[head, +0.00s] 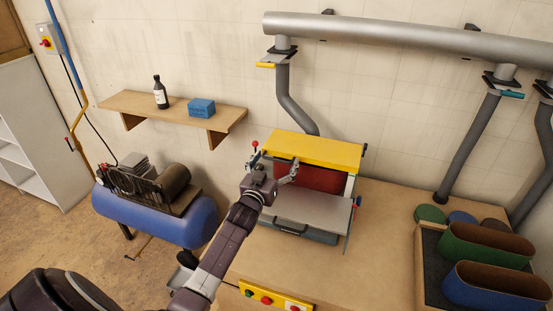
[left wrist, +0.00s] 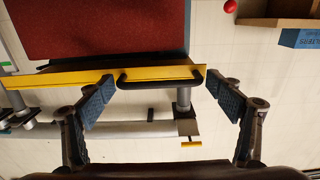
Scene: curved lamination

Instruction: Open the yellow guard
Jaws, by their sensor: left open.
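The yellow guard (head: 315,149) lies across the top of the bench machine, above a red drum (head: 318,177). In the left wrist view, the guard (left wrist: 75,76) shows as a yellow strip with a black bar handle (left wrist: 160,81) on its edge. My left gripper (head: 275,166) is at the front left part of the guard. In the left wrist view its fingers (left wrist: 160,86) are spread wide, one on each side of the handle, with nothing gripped. I cannot tell whether they touch the guard. The handle is not distinct in the head view. My right gripper is not in view.
A wall shelf (head: 178,113) holds a bottle and a blue box. Sanding belts (head: 500,243) stand at the bench's right. Bench room is free right of the machine.

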